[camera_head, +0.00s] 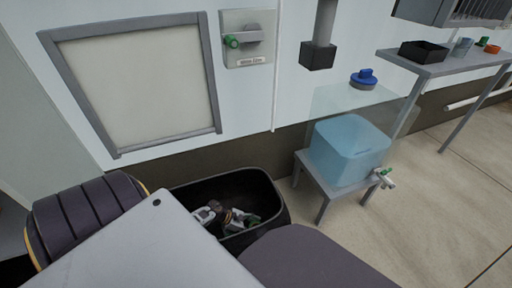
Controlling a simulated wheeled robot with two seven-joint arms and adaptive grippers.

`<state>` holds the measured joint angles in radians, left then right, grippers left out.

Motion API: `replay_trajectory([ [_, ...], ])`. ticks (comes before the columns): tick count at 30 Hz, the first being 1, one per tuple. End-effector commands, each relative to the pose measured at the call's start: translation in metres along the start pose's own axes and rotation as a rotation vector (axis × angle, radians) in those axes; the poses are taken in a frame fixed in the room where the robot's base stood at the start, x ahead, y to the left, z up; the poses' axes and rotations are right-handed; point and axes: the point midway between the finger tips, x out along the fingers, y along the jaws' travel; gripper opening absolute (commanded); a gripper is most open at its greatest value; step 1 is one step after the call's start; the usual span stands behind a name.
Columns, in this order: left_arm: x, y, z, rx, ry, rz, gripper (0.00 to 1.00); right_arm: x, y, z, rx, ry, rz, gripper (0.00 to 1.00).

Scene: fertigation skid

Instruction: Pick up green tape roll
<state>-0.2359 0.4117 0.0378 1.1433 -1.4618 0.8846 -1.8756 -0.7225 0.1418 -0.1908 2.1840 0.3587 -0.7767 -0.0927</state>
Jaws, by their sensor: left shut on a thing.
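My left gripper (242,218) reaches down into a black bin (277,205) on the floor against the wall. Its jaws are shut on a small green thing (253,219), which I take to be the green tape roll. Only a little green shows at the fingertips, and the fingers hide the rest. I cannot tell whether it touches the bin floor. My right gripper is not in view.
A blue translucent tank (348,151) with a green-handled tap (384,174) stands on a grey stand right of the bin. A shelf (450,61) at the right holds a black tray (423,51) and small items. Floor at the right is clear.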

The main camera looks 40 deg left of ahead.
Motion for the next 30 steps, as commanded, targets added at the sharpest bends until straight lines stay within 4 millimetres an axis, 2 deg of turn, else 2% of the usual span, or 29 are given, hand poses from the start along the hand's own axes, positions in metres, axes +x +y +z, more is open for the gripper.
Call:
replay_trajectory([
  [10,-0.001,0.0,0.002,0.0,0.0,0.0,0.36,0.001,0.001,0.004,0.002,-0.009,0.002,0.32],
  [17,-0.008,0.0,0.01,0.002,0.0,0.0,0.36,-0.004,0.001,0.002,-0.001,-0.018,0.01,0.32],
  [30,-0.036,0.0,0.046,0.003,0.001,0.0,0.36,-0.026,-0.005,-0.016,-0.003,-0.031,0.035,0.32],
])
